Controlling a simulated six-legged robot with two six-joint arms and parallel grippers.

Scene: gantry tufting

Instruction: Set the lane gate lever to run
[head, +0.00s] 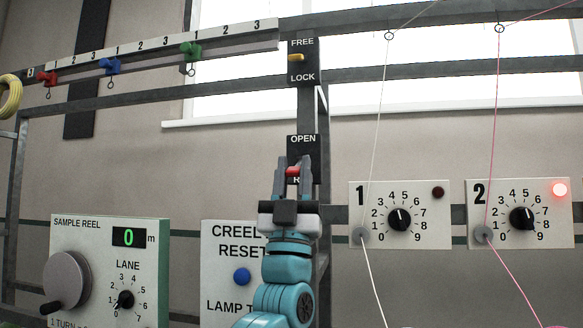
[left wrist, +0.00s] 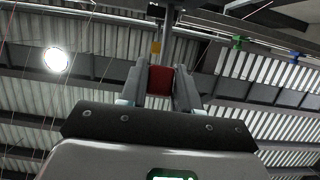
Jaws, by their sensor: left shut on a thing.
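The lane gate lever has a red handle (head: 292,171) on a dark plate (head: 302,141) marked OPEN at the top. The lower label is mostly hidden behind my gripper, with only an "R" showing. My left gripper (head: 292,168) comes up from below and is shut on the red handle. In the left wrist view the red handle (left wrist: 160,80) sits between the two grey fingers. The handle is low on its plate, near the lower label; its exact setting is hard to tell. My right gripper is not in view.
Above is a yellow lever (head: 296,58) between FREE and LOCK. Dial panel 1 (head: 357,222) and dial panel 2 (head: 560,222), its red lamp lit, stand right with threads running past. The creel reset panel (head: 215,275) and sample reel panel (head: 150,235) are left. Coloured clips (head: 190,50) hang on a rail upper left.

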